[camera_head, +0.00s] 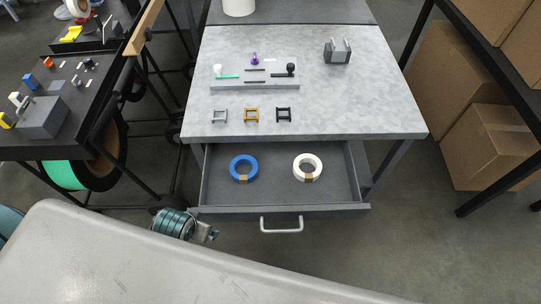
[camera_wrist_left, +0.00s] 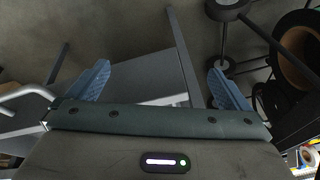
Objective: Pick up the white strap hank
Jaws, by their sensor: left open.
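The white strap hank (camera_head: 297,166) is a ring with a tan band at its front. It lies flat in the right half of the open drawer (camera_head: 271,194) in the head view. My left gripper (camera_wrist_left: 158,70) is open in the left wrist view, with two blue ribbed fingers wide apart and nothing between them. In the head view a teal ribbed part, which looks like my left wrist, is just outside the drawer's front left corner, well apart from the hank. My right gripper is not in view.
A blue hank (camera_head: 235,168) lies left of the white one. The drawer has low walls and a front handle (camera_head: 281,230). The grey tabletop (camera_head: 350,105) overhangs its back. A dark side table (camera_head: 75,147) stands left; cartons (camera_head: 490,145) stand right.

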